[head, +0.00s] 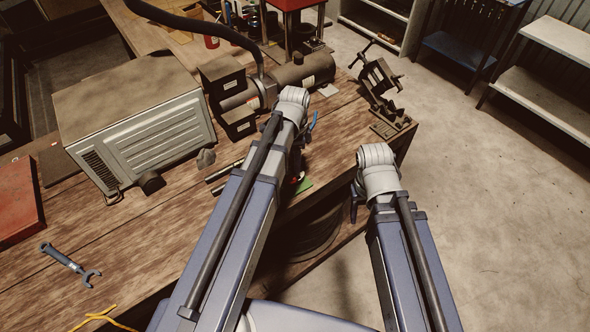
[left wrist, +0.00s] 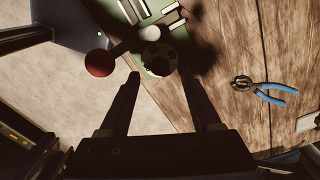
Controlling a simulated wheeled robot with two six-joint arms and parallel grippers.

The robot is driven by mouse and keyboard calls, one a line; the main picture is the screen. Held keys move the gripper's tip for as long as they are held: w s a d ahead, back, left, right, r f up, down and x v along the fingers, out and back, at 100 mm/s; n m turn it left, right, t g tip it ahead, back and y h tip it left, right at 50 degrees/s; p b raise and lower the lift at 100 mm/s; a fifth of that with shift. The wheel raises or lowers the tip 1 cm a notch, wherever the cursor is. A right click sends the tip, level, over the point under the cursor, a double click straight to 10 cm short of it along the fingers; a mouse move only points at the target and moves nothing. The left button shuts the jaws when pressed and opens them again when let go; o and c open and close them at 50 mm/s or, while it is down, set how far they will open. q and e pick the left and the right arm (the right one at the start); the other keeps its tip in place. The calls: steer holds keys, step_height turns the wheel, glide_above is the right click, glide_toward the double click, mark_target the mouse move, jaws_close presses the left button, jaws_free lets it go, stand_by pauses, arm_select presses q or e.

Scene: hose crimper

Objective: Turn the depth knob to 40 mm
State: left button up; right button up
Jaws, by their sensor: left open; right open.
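In the left wrist view, a green machine body (left wrist: 158,12) with pale strips lies under my left gripper (left wrist: 159,74). A dark round knob (left wrist: 160,60) lies in line with the gap between the open, empty fingertips. I cannot tell whether they touch it, and its scale is unreadable. A pale round part (left wrist: 150,33) and a red ball (left wrist: 100,62) are close by. In the head view, my left arm covers most of the machine; a green corner (head: 304,185) shows. My right gripper (head: 356,200) is mostly hidden by its own arm, to the right of the bench edge.
Blue-handled pliers (left wrist: 262,90) lie on the wood right of the fingers. On the bench are a grey metal box (head: 140,125), a vise (head: 380,90), a dark motor-like cylinder (head: 300,75) and a wrench (head: 70,263). The concrete floor (head: 480,200) at right is clear.

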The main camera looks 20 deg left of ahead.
arm_select(q)
step_height(320, 180, down, 3)
steer(key=shift+f+b, duration=0.15)
steer(key=shift+b, duration=0.95)
arm_select(e)
step_height(320, 180, down, 3)
steer(key=shift+f, duration=0.1)
arm_select(q)
jaws_close()
